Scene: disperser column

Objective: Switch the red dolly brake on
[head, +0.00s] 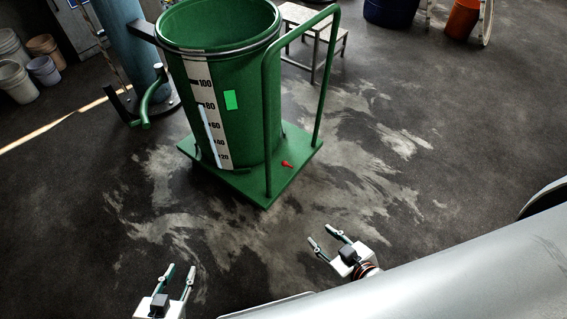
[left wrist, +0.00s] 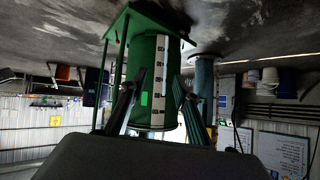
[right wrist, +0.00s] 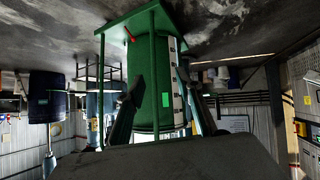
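The red brake lever (head: 287,164) is a small red piece on the deck of the green dolly (head: 262,192), near the foot of the green handle. The dolly carries a large green drum (head: 240,110) with a white scale strip. The lever also shows in the right wrist view (right wrist: 131,37) and, tiny, in the left wrist view (left wrist: 117,40). My left gripper (head: 180,276) is open and empty, in front of the dolly to its lower left. My right gripper (head: 322,238) is open and empty, lower right of the dolly. Neither touches the dolly or the lever.
The dolly's tall green handle (head: 267,120) rises beside the lever. A blue column (head: 130,50) stands behind left. A metal stool (head: 318,42) is behind the drum. Buckets (head: 15,80) stand far left. The floor between the grippers and dolly is clear.

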